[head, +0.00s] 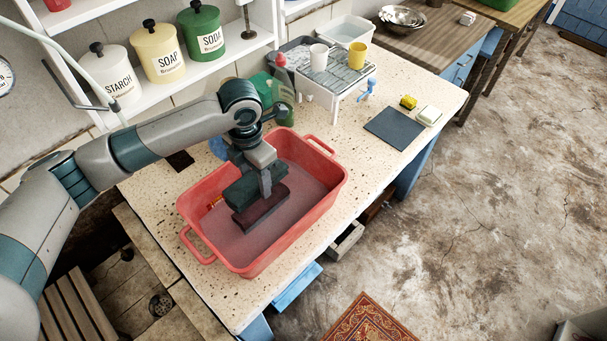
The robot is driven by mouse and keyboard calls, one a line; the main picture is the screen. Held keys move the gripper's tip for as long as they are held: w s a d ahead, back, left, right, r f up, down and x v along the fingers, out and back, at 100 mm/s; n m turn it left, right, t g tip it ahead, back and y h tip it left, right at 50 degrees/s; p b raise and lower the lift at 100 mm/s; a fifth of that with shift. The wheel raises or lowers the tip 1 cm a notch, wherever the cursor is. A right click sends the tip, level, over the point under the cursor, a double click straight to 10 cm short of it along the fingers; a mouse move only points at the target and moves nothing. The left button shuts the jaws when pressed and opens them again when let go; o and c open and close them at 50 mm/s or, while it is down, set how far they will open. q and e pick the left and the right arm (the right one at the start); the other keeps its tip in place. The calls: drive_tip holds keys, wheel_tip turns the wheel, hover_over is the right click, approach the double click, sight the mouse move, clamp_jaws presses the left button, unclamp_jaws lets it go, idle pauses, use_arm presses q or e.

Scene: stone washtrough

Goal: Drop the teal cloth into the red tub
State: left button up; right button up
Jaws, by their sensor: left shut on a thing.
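The red tub (324,195) stands on the speckled counter, with a handle at each end. My left gripper (263,187) points down inside the outline of the tub, over its middle. It is shut on the dark teal cloth (241,190), which looks like a thick folded slab. A dark red-brown slab shape (262,211) shows just below the cloth; I cannot tell whether it is a separate thing or a submerged or shaded part. I cannot tell whether the cloth touches the tub's floor. My right gripper is out of view.
A green bottle (284,108) stands behind the tub. A wire rack (336,72) with two cups, a dark mat (394,128), a yellow sponge (408,103) and a soap dish (429,116) are to the right. Canisters (159,52) stand on the shelf. Counter between tub and mat is clear.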

sight(254, 177)
use_arm(q)
drive_tip(key=o, duration=1.1)
drive_tip(key=shift+r+b, duration=2.2)
drive_tip(key=shift+r, duration=6.55)
